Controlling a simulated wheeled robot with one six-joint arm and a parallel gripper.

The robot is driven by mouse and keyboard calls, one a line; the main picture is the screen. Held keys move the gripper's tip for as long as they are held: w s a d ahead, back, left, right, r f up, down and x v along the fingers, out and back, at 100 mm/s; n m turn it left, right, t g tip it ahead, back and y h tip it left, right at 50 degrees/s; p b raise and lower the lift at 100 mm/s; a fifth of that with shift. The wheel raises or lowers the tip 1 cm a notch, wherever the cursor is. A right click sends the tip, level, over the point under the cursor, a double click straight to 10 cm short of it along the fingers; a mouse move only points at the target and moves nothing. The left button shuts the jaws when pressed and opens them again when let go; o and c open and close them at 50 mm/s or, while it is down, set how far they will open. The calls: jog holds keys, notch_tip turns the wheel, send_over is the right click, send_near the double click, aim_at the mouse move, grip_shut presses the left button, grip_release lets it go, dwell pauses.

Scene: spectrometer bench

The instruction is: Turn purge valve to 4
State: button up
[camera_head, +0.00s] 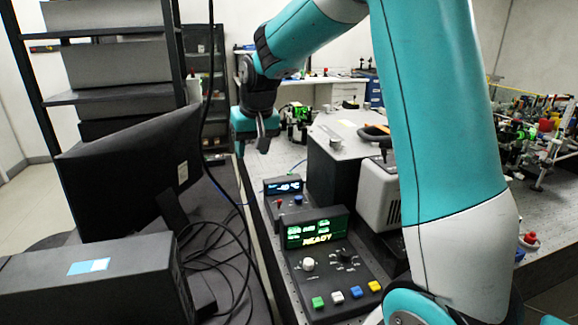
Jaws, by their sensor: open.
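My gripper (258,147) is at the upper left of the bench, in the air with its fingers pointing down. It is open, and nothing shows between its fingers. No label reading purge valve is legible. A console with a lit READY display (316,229) carries a white knob (308,265) and a black dial (346,257) with small markings around it. A smaller unit behind it has a blue display (284,186), a red-topped control (279,204) and a blue control (298,200). My gripper is apart from all of these, beyond them.
Several coloured buttons (337,297) line the console's front. A large grey box (340,150) and a smaller ribbed grey box (379,195) stand to the right. A monitor (130,170), a black box (95,285) and loose cables lie left. My arm hides much of the right side.

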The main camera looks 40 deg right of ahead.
aim_at(290, 173)
jog(key=w+d+f+m+h, duration=0.1)
jog(key=w+d+m, duration=0.15)
jog(key=d, duration=0.55)
jog(key=w+d+f+m+h, duration=0.1)
jog(key=w+d+m, duration=0.15)
jog(key=d, duration=0.55)
jog(key=p+x, duration=0.1)
jog(key=x, duration=0.4)
jog(key=p+x, duration=0.2)
jog(key=x, duration=0.4)
jog(key=d+p+x, duration=0.1)
jog(key=x, duration=0.4)
jog(key=shift+d+f, duration=0.15)
jog(key=shift+f, duration=0.1)
grip_shut()
